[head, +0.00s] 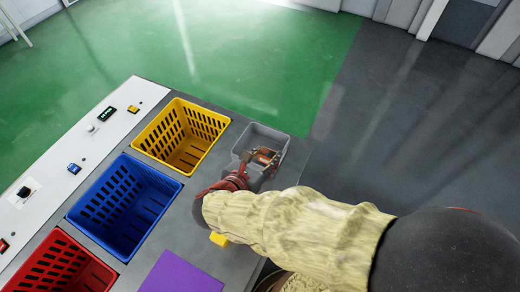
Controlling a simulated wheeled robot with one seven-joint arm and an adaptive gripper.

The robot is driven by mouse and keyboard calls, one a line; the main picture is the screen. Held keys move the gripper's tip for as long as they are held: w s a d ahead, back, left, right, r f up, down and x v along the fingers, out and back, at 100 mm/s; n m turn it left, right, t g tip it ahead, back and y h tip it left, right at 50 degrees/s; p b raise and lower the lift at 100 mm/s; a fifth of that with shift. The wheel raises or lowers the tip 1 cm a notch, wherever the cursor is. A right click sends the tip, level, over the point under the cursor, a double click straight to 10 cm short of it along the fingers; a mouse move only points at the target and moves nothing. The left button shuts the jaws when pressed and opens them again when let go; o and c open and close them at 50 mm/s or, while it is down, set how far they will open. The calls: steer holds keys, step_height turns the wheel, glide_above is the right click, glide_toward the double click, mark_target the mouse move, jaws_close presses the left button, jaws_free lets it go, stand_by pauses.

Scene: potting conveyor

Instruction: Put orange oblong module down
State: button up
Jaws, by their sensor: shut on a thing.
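The orange oblong module (265,154) is between the fingers of my gripper (262,158), which is shut on it. It shows over the small grey bin (284,135) at the right end of the table. I cannot tell whether the module touches the bin's floor or hangs above it. My red wrist and the gripper body hide the near left part of the bin. My arm in its pale yellow cover reaches in from the lower right.
Yellow (180,136), blue (124,206) and red (60,264) slotted baskets stand in a row on the grey table (213,190). A purple mat (180,274) lies at the front. A yellow piece (218,239) shows partly under my arm. A white control strip (70,150) runs behind the baskets.

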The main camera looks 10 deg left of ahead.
steer(key=shift+w+a+f+b, duration=0.55)
steer(key=shift+w+a+f, duration=0.05)
steer(key=shift+w+f, duration=1.35)
steer(key=shift+w+a+f+b, duration=0.55)
steer(key=shift+w+f, duration=1.3)
steer(key=shift+f, duration=0.25)
steer(key=shift+w+a+f+b, duration=0.55)
steer(key=shift+w+a+f, duration=0.05)
steer(key=shift+w+f, duration=1.35)
steer(key=shift+f, duration=0.15)
steer(key=shift+f+b, duration=0.25)
steer(key=shift+b, duration=0.25)
steer(key=shift+f+b, duration=0.25)
steer(key=shift+b, duration=0.1)
steer(key=o, duration=1.3)
steer(key=shift+s, duration=0.1)
